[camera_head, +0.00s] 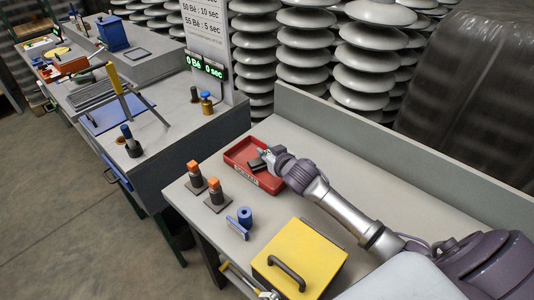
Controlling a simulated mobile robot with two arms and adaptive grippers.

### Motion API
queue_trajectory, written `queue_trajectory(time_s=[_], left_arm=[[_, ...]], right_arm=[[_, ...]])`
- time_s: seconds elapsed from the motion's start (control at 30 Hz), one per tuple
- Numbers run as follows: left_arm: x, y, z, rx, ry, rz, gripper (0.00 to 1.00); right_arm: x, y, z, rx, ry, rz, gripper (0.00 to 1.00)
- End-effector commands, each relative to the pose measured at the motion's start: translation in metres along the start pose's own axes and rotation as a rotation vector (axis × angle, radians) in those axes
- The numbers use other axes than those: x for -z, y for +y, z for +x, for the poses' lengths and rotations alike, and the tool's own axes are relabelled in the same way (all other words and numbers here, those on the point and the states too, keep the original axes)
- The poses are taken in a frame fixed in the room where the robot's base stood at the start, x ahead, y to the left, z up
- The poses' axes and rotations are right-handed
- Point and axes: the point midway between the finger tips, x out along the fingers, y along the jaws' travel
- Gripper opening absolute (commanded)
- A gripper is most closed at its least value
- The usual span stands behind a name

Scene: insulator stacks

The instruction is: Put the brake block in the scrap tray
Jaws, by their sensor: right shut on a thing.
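The scrap tray is a shallow red tray (268,184) with a small label on its front wall, on the grey table in the middle of the camera_head view. My right gripper (262,157) reaches in from the right and is over the tray. It is shut on a dark block (254,166), which I take as the brake block. The block is within the tray's outline; I cannot tell whether it touches the tray floor. My left gripper is not in view.
Two orange-topped dark parts (215,190) stand left of the tray. A blue spool (245,214) and a blue-handled item (237,228) lie nearby. A yellow box (298,262) with a handle is at the front. The table's right side has free room before the low back wall.

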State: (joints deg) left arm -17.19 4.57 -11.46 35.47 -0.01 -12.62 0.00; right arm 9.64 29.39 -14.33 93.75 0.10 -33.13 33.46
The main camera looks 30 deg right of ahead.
Motion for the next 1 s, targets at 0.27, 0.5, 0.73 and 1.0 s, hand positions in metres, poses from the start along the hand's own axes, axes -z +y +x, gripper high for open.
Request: queue_trajectory(time_s=[0.27, 0.5, 0.73, 1.0], left_arm=[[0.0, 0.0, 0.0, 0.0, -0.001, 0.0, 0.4], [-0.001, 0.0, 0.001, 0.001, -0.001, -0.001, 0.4], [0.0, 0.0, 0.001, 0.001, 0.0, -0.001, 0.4], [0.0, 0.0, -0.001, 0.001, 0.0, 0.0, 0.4]], right_arm=[[-0.004, 0.0, 0.002, 0.001, 0.004, 0.0, 0.0], [-0.008, 0.0, 0.003, 0.0, 0.001, 0.0, 0.34], [-0.008, 0.0, 0.003, 0.0, 0.001, 0.0, 0.34], [-0.007, 0.0, -0.018, 0.002, 0.0, 0.0, 0.34]])
